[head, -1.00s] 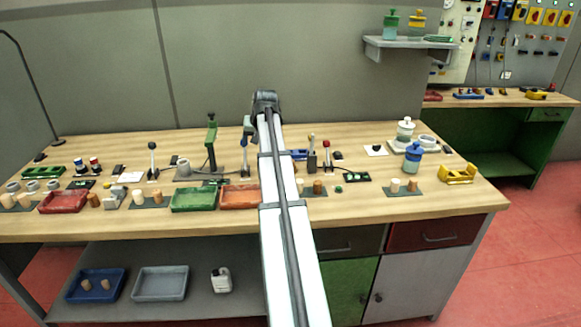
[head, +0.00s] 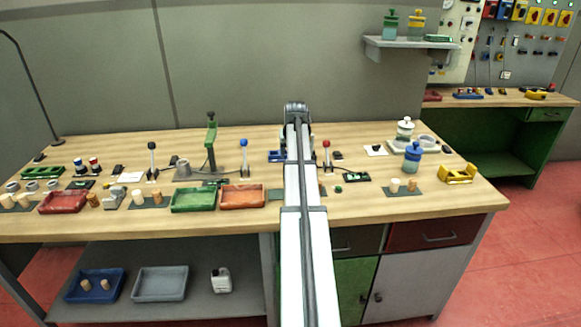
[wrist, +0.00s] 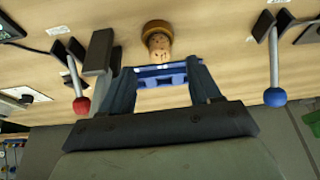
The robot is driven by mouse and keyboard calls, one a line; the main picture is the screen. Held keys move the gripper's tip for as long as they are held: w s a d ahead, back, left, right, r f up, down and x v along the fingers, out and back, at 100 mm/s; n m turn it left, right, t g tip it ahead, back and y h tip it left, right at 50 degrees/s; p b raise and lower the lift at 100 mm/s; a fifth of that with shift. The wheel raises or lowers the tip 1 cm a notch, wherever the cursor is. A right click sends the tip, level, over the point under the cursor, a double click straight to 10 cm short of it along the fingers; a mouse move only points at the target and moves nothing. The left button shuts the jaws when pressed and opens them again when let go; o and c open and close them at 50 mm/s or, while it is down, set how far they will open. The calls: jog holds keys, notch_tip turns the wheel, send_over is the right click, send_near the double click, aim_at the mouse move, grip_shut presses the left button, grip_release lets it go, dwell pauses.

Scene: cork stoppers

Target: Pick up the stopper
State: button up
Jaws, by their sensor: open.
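In the wrist view a tan, speckled cork stopper (wrist: 158,44) with a darker brown wide end lies just beyond my fingertips, roughly centred between them. My gripper (wrist: 161,66) is open, its two blue-grey fingers apart with no stopper between them. A blue part (wrist: 160,76) shows between the fingers; I cannot tell its height. In the head view my arm hides the gripper and this stopper. Other stoppers stand in pairs on dark mats, such as a pale one (head: 394,185) and a brown one (head: 412,185) at the right.
In the wrist view a grey block (wrist: 99,52) stands close beside the left finger. A red-knobbed lever (wrist: 81,104) and a blue-knobbed lever (wrist: 275,96) rise on either side. In the head view green (head: 194,207) and orange (head: 242,204) trays sit left of my arm.

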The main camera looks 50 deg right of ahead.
jog(key=shift+x, duration=3)
grip_shut()
jog(key=shift+r, duration=0.1)
